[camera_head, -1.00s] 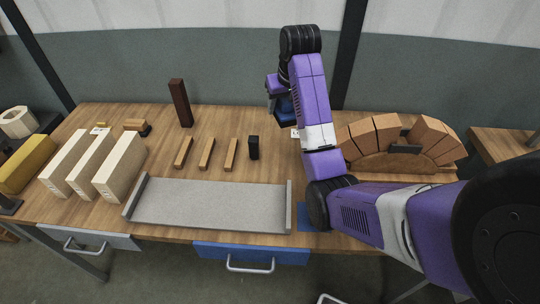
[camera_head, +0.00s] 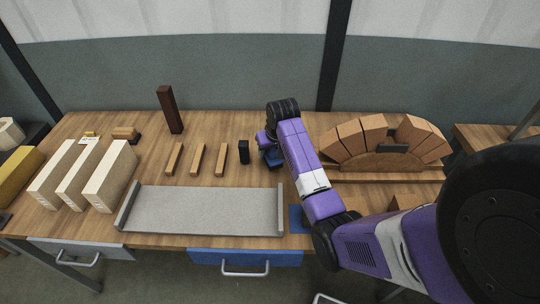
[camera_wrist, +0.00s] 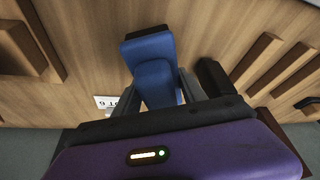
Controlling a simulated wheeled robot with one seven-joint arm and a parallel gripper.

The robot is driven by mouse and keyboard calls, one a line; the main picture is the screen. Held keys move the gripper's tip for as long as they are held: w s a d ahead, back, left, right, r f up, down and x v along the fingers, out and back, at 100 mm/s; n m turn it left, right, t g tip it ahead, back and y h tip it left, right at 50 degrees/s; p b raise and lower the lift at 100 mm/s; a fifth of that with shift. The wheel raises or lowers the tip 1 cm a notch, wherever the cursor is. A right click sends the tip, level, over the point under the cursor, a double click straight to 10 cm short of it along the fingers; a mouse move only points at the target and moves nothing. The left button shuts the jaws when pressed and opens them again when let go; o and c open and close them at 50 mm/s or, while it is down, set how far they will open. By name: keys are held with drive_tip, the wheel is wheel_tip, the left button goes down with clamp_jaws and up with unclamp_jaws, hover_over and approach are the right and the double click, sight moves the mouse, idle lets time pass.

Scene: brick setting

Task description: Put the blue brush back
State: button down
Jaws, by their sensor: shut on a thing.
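My gripper (camera_head: 268,146) is low over the table, right of the small black block. It is shut on the blue brush (camera_wrist: 150,52), which sits between the two fingers in the wrist view. The brush also shows below my gripper in the head view (camera_head: 273,159). Whether the brush touches the table cannot be told. A flat blue patch (camera_head: 297,220) lies on the table right of the grey tray, partly hidden by my arm. A small white label (camera_wrist: 105,102) lies on the table near the fingers in the wrist view.
The black block (camera_head: 244,152) stands close left of my gripper, with three thin wooden strips (camera_head: 197,160) further left. The grey tray (camera_head: 200,212) lies in front. A brick arch (camera_head: 385,140) stands at the right. A dark upright block (camera_head: 170,110) stands at the back.

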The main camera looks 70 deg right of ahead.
sight(275, 151)
drive_tip(key=shift+f, duration=1.4)
drive_tip(key=shift+f, duration=0.1)
drive_tip(key=c, duration=0.6)
unclamp_jaws()
drive_tip(key=shift+c, duration=0.2)
drive_tip(key=v, duration=1.2)
